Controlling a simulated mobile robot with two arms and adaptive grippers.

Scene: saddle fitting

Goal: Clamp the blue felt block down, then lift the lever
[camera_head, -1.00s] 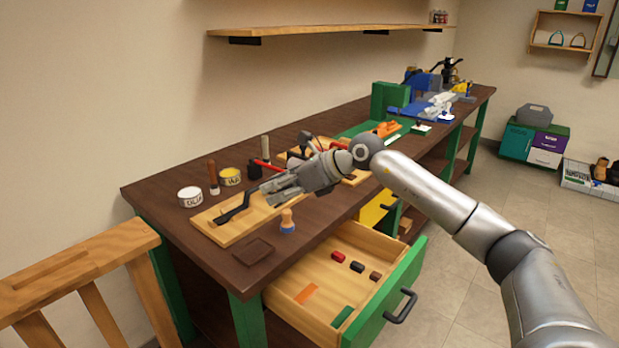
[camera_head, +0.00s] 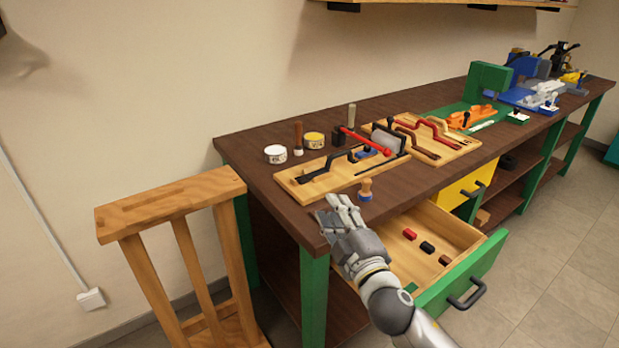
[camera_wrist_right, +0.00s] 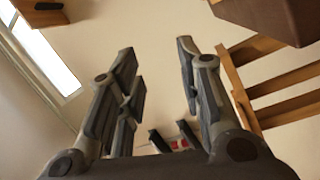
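A small blue piece (camera_head: 363,153), which looks like the blue felt block, sits on a wooden board (camera_head: 318,187) by a black clamp with a curved lever (camera_head: 325,168). Whether the clamp presses on it is too small to tell. My right gripper (camera_head: 338,208) is at the bench's front edge, nearer than the board and apart from the clamp. In the right wrist view its fingers (camera_wrist_right: 157,62) are spread with nothing between them. My left gripper is not in view.
A second board with a red-handled tool (camera_head: 420,135) is to the right. An open drawer (camera_head: 450,225) juts out below.

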